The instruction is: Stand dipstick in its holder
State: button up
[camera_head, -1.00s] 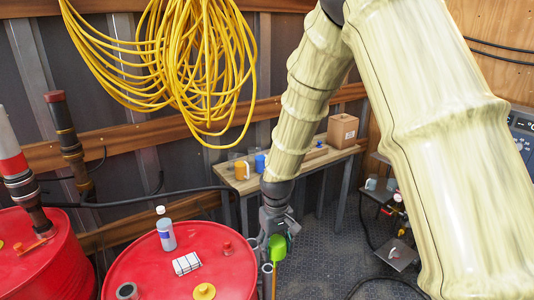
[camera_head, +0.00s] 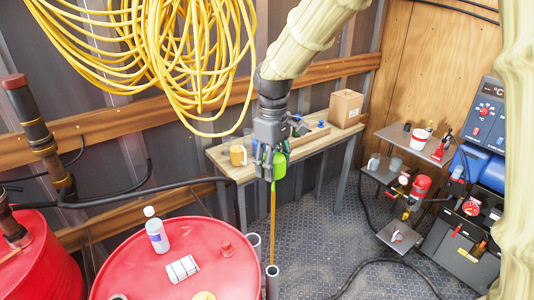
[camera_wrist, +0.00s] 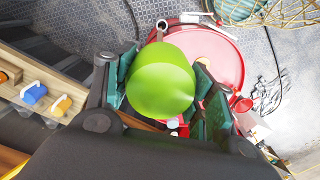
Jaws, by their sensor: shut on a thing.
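The dipstick has a green handle (camera_head: 280,166) and a thin yellow-orange rod (camera_head: 273,215) hanging almost upright below it. My gripper (camera_head: 268,168) is shut on the green handle, which also fills the middle of the wrist view (camera_wrist: 160,80) between the teal finger pads. A grey open tube (camera_head: 272,283), apparently the holder, stands beside the red drum. The rod's lower end meets the tube's mouth in the head view; I cannot tell whether it is inside, above or in front. A tube mouth also shows beyond the handle in the wrist view (camera_wrist: 162,25).
The red drum (camera_head: 230,262) carries a bottle (camera_head: 156,232). A wooden bench (camera_head: 240,172) with mugs and a cardboard box (camera_head: 345,107) is behind. Tool shelves (camera_head: 415,145) stand right. The floor (camera_head: 325,245) between is mostly clear.

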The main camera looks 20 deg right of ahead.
aim_at(277, 163)
jog(key=shift+w+r, duration=0.1)
jog(key=s, duration=0.1)
jog(key=s+r, duration=0.1)
jog(key=s, duration=0.1)
jog(key=shift+r, duration=0.2)
jog(key=shift+s+d+f, duration=0.1)
jog(key=shift+s+f, duration=0.05)
jog(key=shift+f, duration=0.05)
jog(key=w+f, duration=0.2)
jog(key=f, duration=0.1)
jog(key=shift+w+f+b, duration=0.2)
jog(key=shift+w+b, duration=0.1)
jog(key=shift+w, duration=0.1)
jog(key=shift+f, duration=0.3)
jog(key=shift+s+f+b, duration=0.2)
jog(key=shift+f+b, duration=2.4)
jog(key=shift+f, duration=4.05)
jog(key=shift+s+f+b, duration=0.15)
jog(key=shift+f+b, duration=2.4)
jog(key=shift+f, duration=4.15)
jog(key=shift+s+f+b, duration=0.2)
jog(key=shift+f+b, duration=2.4)
jog(key=shift+f, duration=4.05)
